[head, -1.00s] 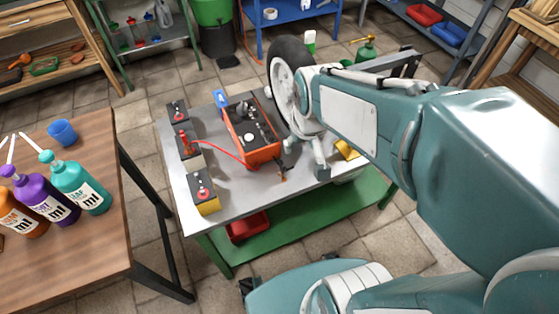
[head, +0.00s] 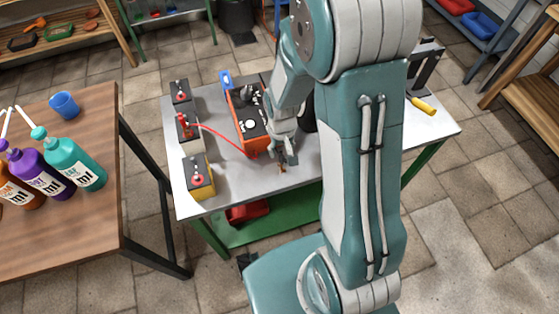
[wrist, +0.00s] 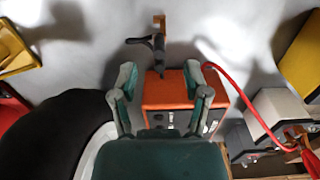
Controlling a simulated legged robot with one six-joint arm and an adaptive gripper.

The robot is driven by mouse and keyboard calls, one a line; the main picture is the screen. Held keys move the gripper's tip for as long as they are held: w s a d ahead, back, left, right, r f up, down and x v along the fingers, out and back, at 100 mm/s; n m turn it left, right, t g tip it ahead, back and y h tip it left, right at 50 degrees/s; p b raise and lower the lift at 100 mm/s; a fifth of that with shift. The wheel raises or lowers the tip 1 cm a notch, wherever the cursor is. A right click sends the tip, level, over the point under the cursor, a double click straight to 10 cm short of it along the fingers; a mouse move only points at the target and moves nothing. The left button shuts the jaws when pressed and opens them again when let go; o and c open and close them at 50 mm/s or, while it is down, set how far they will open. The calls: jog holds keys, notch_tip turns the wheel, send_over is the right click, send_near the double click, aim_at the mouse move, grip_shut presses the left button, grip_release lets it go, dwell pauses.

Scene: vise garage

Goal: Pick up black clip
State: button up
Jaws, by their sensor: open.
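The black clip (wrist: 157,48) lies on the grey table top, just beyond the front of the orange charger (wrist: 166,88), with its copper-coloured jaws pointing away from the charger in the wrist view. In the head view the clip (head: 282,166) shows small near the table's front edge, partly hidden by my gripper (head: 284,152). In the wrist view my gripper (wrist: 168,74) is open and empty. Its two fingers are spread over the charger's end, and the clip is ahead of the fingertips, apart from them and a little left of centre.
A red cable (head: 222,138) runs from near the charger (head: 242,108) to one of the batteries at left. Several batteries (head: 199,178) line the table's left side. A dark wheel (wrist: 55,130) stands beside the charger. A yellow-handled vise (head: 424,105) is at right.

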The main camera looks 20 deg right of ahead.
aim_at(282, 162)
jog(key=shift+f, duration=0.5)
jog(key=f, duration=0.4)
jog(key=shift+d+f, duration=0.3)
jog(key=shift+f, duration=0.1)
jog(key=shift+a+f, duration=0.15)
jog(key=shift+f, duration=0.1)
jog(key=shift+a+f, duration=0.1)
jog(key=shift+a, duration=0.25)
jog(key=shift+d, duration=0.3)
grip_shut()
